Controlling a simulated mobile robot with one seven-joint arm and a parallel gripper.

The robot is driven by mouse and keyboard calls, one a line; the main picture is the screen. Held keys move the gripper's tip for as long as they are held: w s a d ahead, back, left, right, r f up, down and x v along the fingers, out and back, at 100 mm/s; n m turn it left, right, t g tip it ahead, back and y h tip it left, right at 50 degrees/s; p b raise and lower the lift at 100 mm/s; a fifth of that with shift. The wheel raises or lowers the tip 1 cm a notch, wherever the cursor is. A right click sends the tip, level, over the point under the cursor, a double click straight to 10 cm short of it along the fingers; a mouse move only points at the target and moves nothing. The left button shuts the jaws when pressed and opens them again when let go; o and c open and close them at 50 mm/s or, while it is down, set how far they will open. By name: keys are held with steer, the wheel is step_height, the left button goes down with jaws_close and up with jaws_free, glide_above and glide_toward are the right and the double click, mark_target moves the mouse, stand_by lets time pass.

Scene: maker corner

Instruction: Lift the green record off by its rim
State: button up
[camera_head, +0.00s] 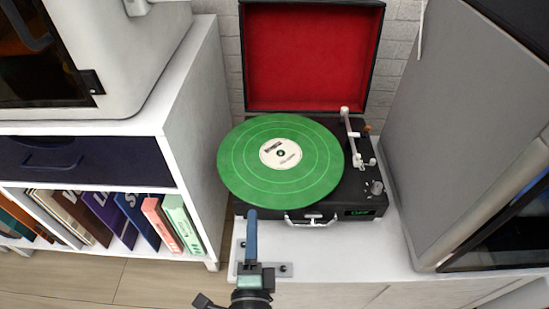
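The green record (244,172) lies flat on the black record player (366,207), its white centre label facing up. Its rim overhangs the player's left side and reaches its front edge. My gripper (252,214) is at the lower middle, pointing at the record's near rim. Its blue fingers line up in this view and look like one bar, so the gap between them is hidden. The tip appears just below the rim in the picture; I cannot tell whether it touches.
The player's red-lined lid (314,55) stands open behind. The white tonearm (353,140) is right of the record. A white shelf unit (195,105) with books stands left, and a large grey cabinet (435,130) stands close on the right. The white surface (350,255) in front is mostly clear.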

glide_toward(252, 173)
steer(key=w, duration=0.3)
steer(key=shift+w+d, duration=0.1)
steer(key=shift+w, duration=0.2)
steer(key=shift+w+a+f, duration=0.1)
steer(key=shift+w+a, duration=0.1)
steer(key=shift+w, duration=1.1)
steer(key=shift+w+a+f, duration=0.1)
steer(key=shift+w+a, duration=0.1)
steer(key=shift+w, duration=1.1)
jaws_close()
